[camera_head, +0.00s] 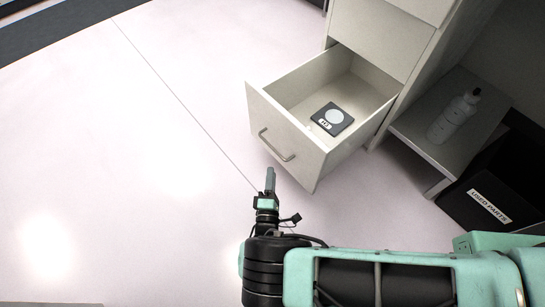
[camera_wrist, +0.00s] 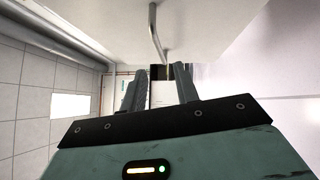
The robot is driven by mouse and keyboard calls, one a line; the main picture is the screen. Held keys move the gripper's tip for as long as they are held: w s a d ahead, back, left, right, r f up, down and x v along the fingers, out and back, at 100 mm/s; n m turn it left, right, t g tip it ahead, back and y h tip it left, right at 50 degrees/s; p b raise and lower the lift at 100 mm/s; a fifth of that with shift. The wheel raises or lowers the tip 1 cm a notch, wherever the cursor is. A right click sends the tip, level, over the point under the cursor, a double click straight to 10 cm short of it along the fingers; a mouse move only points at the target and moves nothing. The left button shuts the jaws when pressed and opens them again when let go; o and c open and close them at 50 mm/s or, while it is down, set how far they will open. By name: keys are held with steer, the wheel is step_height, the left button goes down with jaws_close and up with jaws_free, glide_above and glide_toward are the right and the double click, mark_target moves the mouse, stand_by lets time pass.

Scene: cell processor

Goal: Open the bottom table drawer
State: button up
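The bottom drawer (camera_head: 308,160) is pulled well out of the white cabinet in the head view. Its front carries a grey bar handle (camera_head: 274,146). My gripper (camera_head: 270,178) is just in front of the drawer front, a little below the handle in the head view, and looks apart from it. In the wrist view the two fingers of my gripper (camera_wrist: 160,78) are spread with nothing between them. The handle (camera_wrist: 156,35) shows above the fingertips there, against the pale drawer front (camera_wrist: 100,25).
A dark square part (camera_head: 331,118) with a round light disc lies inside the drawer. A white bottle (camera_head: 453,117) stands on a low shelf (camera_head: 415,128) at the right. A black bin (camera_head: 470,190) labelled "USED PARTS" is below it. The floor at left is clear.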

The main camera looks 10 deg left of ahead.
steer(key=s+f, duration=0.1)
steer(key=s, duration=0.6)
steer(key=shift+s+d+p, duration=0.15)
steer(key=shift+d+p, duration=0.05)
steer(key=shift+p, duration=0.2)
steer(key=w+d+r+m+g+h, duration=0.25)
steer(key=r+m+g+h, duration=0.2)
steer(key=r+g, duration=0.4)
steer(key=w+d+r+m+g+h, duration=0.1)
steer(key=d+r+m+g+h, duration=0.4)
steer(key=r, duration=0.6)
steer(key=s+d+r+m+g+y, duration=0.1)
steer(key=s+d+r+g+y, duration=0.2)
steer(key=r, duration=0.6)
steer(key=s+d+r+m+g+y, duration=0.1)
steer(key=s+d+r+y, duration=0.3)
steer(key=r, duration=0.4)
steer(key=s+d+r+m+g+y, duration=0.15)
steer(key=s+d+r, duration=0.3)
steer(key=r, duration=0.45)
step_height(320, 180, up, 34)
steer(key=p, duration=3.4)
steer(key=shift+w+n+g+y, duration=0.3)
steer(key=shift+w, duration=0.15)
